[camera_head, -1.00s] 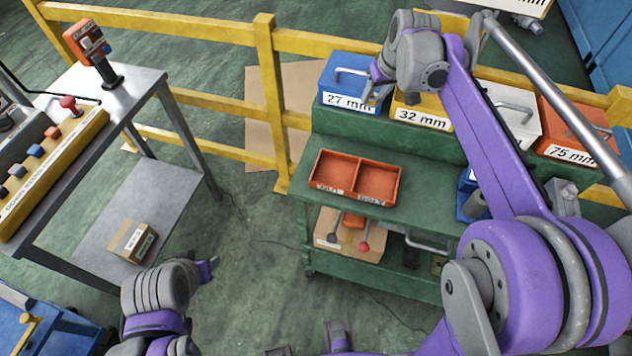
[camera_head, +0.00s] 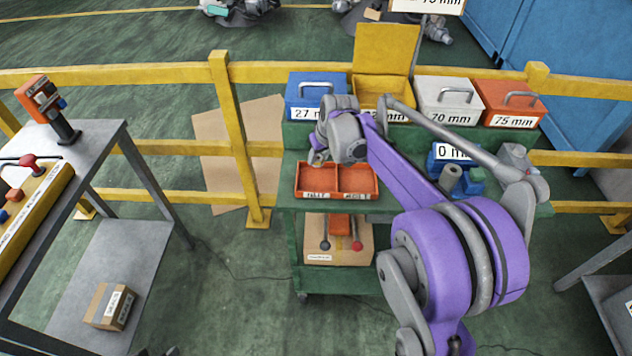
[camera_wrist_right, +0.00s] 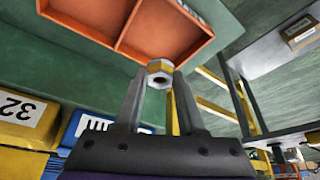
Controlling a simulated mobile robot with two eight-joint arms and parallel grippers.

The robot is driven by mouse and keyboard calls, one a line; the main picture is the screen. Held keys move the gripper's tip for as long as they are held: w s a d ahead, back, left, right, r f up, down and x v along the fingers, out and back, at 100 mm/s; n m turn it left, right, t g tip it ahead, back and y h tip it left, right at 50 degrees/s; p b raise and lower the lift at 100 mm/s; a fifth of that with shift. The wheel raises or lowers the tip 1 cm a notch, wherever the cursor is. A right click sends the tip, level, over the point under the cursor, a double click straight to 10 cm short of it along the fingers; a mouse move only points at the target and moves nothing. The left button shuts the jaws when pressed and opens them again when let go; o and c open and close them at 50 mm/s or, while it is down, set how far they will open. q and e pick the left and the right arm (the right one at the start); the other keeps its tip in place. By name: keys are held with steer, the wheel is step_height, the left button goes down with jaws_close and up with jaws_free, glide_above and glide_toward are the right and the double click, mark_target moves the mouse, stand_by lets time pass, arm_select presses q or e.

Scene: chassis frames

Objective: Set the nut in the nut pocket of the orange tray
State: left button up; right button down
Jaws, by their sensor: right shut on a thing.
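My right gripper (camera_head: 317,157) is over the back left part of the orange tray (camera_head: 337,198), above its left compartment. In the right wrist view the gripper (camera_wrist_right: 160,80) is shut on a hex nut (camera_wrist_right: 160,67), brassy with a grey face and dark hole. The nut is at the fingertips, apart from the tray (camera_wrist_right: 128,52). The tray has two compartments split by a divider, and both look empty where visible. The left front label seems to read NUT; the right one is blurred. The nut cannot be made out in the head view. My left gripper is not clearly visible.
The tray stands on a green cart (camera_head: 290,215). Behind it are a blue 27 mm box (camera_head: 305,95), an open yellow box (camera_head: 375,92), a grey 70 mm box (camera_head: 445,98) and an orange 75 mm box (camera_head: 510,108). A cardboard box (camera_head: 350,248) sits on the lower shelf.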

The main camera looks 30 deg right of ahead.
mark_target(319, 164)
steer(key=f, duration=0.4)
steer(key=shift+w+f, duration=0.1)
steer(key=shift+w, duration=0.1)
steer(key=shift+f, duration=1.95)
steer(key=shift+s, duration=0.1)
steer(key=c, duration=0.5)
jaws_free()
steer(key=shift+f, duration=0.1)
steer(key=shift+r, duration=0.25)
steer(key=v, duration=1.2)
steer(key=s+a+f, duration=0.3)
steer(key=s+a, duration=0.4)
steer(key=s, duration=0.4)
steer(key=s+a+f, duration=0.4)
steer(key=s+a, duration=0.4)
steer(key=s, duration=0.4)
steer(key=shift+s+t, duration=0.3)
steer(key=shift+t, duration=0.1)
